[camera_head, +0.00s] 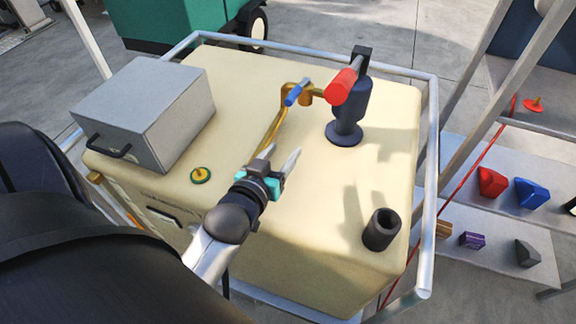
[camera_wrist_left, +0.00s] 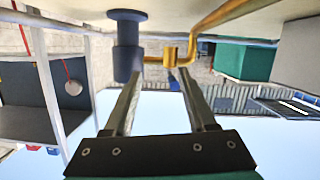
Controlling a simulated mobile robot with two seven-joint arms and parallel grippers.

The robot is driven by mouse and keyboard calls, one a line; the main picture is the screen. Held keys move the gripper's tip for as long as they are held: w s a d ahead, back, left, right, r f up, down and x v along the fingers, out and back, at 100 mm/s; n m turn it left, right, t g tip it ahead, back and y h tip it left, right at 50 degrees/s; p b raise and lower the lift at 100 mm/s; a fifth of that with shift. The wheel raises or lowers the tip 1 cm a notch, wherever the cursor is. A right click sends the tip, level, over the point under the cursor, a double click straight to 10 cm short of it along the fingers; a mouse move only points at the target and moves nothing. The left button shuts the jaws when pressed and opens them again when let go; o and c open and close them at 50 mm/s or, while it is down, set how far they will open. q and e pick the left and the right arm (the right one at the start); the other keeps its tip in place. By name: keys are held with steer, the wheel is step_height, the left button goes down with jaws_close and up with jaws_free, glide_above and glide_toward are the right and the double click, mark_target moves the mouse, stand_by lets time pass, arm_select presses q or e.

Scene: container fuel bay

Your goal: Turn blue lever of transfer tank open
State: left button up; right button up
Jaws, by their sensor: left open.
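The cream transfer tank (camera_head: 230,75) stands in the middle of the head view. Its blue lever (camera_head: 296,93) sits on a brass valve and pipe (camera_head: 273,130) on the tank top, left of a dark pump with a red handle (camera_head: 342,86). My left gripper (camera_head: 282,156) is open and empty over the tank top, nearer to me than the lever and apart from it. In the left wrist view, the brass valve (camera_wrist_left: 170,56) shows just beyond the fingertips (camera_wrist_left: 159,78); the lever is not clear there. My right gripper is not in view.
A grey box (camera_head: 150,105) with a black handle sits on the tank's left side. A metal rail frame (camera_head: 432,180) surrounds the tank. Shelves with coloured parts stand at the right.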

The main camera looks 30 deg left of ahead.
arm_select(q)
steer(key=s+d+f+m+g+h, duration=0.1)
steer(key=s+d+f+g, duration=0.2)
steer(key=s+d+f+m+g+h, duration=0.1)
steer(key=s+d+f+g, duration=0.1)
steer(key=s, duration=0.1)
steer(key=shift+d+f+m+g, duration=0.4)
steer(key=shift+s+d+f+g, duration=0.3)
steer(key=shift+s+d+g, duration=0.1)
steer(key=shift+s, duration=0.2)
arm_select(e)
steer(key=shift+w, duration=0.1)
